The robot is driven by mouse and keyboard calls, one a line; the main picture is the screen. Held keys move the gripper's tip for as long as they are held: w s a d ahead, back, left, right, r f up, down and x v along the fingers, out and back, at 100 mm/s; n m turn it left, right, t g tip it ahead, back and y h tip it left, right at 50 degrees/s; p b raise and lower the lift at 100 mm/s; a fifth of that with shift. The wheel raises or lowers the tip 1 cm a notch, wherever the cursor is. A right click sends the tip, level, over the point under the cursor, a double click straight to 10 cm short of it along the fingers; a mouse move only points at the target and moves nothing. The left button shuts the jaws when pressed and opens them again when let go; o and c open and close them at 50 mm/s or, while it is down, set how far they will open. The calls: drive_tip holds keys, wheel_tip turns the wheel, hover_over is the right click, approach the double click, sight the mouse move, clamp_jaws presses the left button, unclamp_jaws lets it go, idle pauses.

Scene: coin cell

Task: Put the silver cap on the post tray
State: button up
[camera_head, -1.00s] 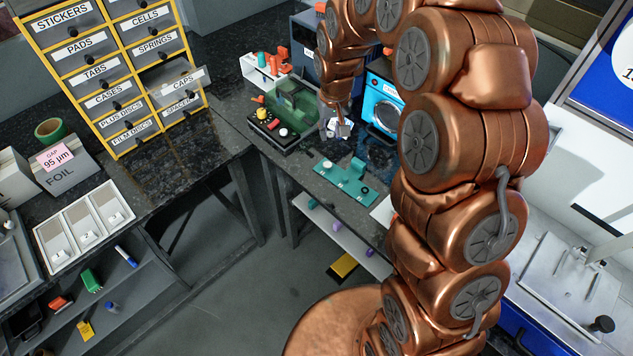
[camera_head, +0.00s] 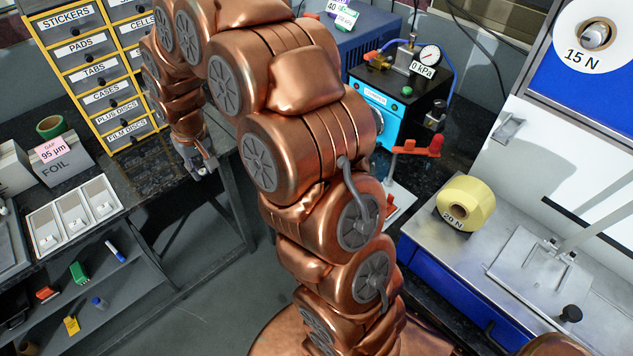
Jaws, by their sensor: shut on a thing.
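My gripper (camera_head: 203,170) hangs at the front edge of the dark left bench, below the drawer cabinet. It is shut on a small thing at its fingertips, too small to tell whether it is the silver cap. No silver cap can be made out elsewhere. I cannot identify the post tray for certain. A white tray (camera_head: 37,221) with several slots lies on the left bench, to the left of my gripper and apart from it. My arm hides most of the middle bench.
The labelled drawer cabinet (camera_head: 89,82) stands behind my gripper. A foil box (camera_head: 64,165) and green tape roll (camera_head: 50,127) are at left. A blue machine (camera_head: 383,112), red-topped stand (camera_head: 416,148) and yellow roll (camera_head: 466,203) are at right. Bare bench lies left of the gripper.

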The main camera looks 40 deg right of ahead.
drive_tip(key=s+d+f+m+b, duration=0.1)
drive_tip(key=s+d+f+b, duration=0.5)
drive_tip(key=b, duration=0.4)
drive_tip(key=s+d+f+m+b, duration=0.1)
drive_tip(key=s+d+f+b, duration=0.3)
drive_tip(key=d+b, duration=0.55)
drive_tip(key=s+d, duration=0.1)
drive_tip(key=d, duration=0.3)
drive_tip(key=s+d, duration=0.1)
drive_tip(key=d, duration=0.4)
drive_tip(key=s+d, duration=0.1)
drive_tip(key=d, duration=0.4)
drive_tip(key=shift+d+f, duration=0.15)
drive_tip(key=shift+f, duration=0.2)
drive_tip(key=shift+s+d+f, duration=0.1)
drive_tip(key=shift+s+d, duration=0.05)
drive_tip(key=shift+d, duration=0.1)
drive_tip(key=shift+f, duration=1.65)
drive_tip(key=shift+f, duration=0.25)
drive_tip(key=o, duration=0.7)
drive_tip(key=shift+r, duration=0.2)
wheel_tip(320, 180, up, 12)
drive_tip(key=s, duration=0.1)
drive_tip(key=shift+s, duration=0.2)
